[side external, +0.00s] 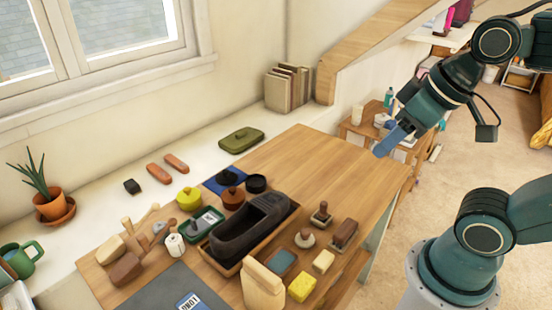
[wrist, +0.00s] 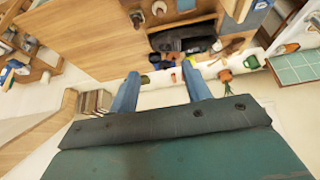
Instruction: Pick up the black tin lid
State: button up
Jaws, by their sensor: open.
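Two small black round pieces lie near the back of the work area in the side view. One dark knobbed lid (side external: 228,177) lies on a blue mat (side external: 212,186), and a plain black round piece (side external: 256,184) sits just to its right. I cannot tell for certain which is the black tin lid. My gripper (side external: 388,144) is high at the right, well away from both, with its blue fingers pointing down and left. In the wrist view its fingers (wrist: 160,72) are spread with nothing held. The lid is too small to make out there.
A dark shoe (side external: 250,225) lies in a wooden tray in front of the black pieces. A yellow lidded tin (side external: 189,198) and a brown-red tin (side external: 232,198) stand close by. Brushes and blocks crowd around. The wooden tabletop (side external: 325,165) behind and right is clear.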

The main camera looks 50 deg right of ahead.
jog(key=w+d+n+g+y, duration=0.1)
jog(key=w+n, duration=0.2)
jog(key=w, duration=2.4)
jog(key=w+d+f+n+y, duration=0.1)
jog(key=w+d+f+n, duration=0.2)
jog(key=w+f, duration=1.5)
notch_tip(320, 180, down, 3)
jog(key=shift+w+d+r+g, duration=0.15)
jog(key=shift+w+d+g, duration=0.15)
jog(key=shift+d, duration=0.4)
send_over(226, 176)
jog(key=s+d, duration=0.1)
jog(key=d, duration=0.1)
jog(key=shift+s+a+f, duration=0.1)
jog(key=shift+a+f, duration=0.05)
jog(key=shift+f, duration=1.85)
jog(key=shift+a+f, duration=0.1)
jog(key=shift+f, duration=1.85)
